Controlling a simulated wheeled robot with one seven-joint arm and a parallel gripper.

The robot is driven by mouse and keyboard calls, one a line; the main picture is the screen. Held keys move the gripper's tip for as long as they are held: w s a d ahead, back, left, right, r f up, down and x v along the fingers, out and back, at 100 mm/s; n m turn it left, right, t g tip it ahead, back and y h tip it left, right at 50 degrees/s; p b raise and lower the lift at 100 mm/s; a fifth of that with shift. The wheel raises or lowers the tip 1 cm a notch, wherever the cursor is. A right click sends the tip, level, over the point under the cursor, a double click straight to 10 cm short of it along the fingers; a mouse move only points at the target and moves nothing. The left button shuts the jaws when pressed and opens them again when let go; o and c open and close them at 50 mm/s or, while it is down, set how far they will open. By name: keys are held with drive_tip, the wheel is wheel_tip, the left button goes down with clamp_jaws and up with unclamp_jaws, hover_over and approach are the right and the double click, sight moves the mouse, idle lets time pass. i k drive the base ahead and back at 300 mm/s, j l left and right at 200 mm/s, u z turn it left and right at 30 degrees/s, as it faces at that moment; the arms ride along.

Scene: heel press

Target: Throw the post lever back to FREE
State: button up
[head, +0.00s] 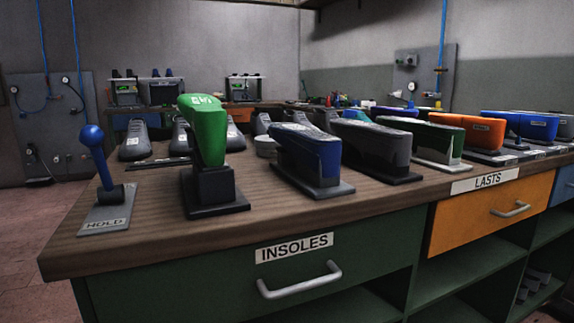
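The post lever (98,158) stands at the front left corner of the workbench in the head view. It has a blue knob and shaft on a dark pivot, on a grey plate (105,219). That near edge reads HOLD; no FREE marking is visible. To its right, a green last (204,128) stands tilted on a dark post (212,190) with a flat base. My gripper is not in view.
The wooden workbench (150,203) has an INSOLES drawer (345,262) and an orange LASTS drawer (470,228). A blue block-like last (308,152) and several others stand to the right. Bare wood lies between lever and post. Floor (30,225) is clear at the left.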

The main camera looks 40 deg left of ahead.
sight(91, 135)
drive_tip(key=u, duration=2.75)
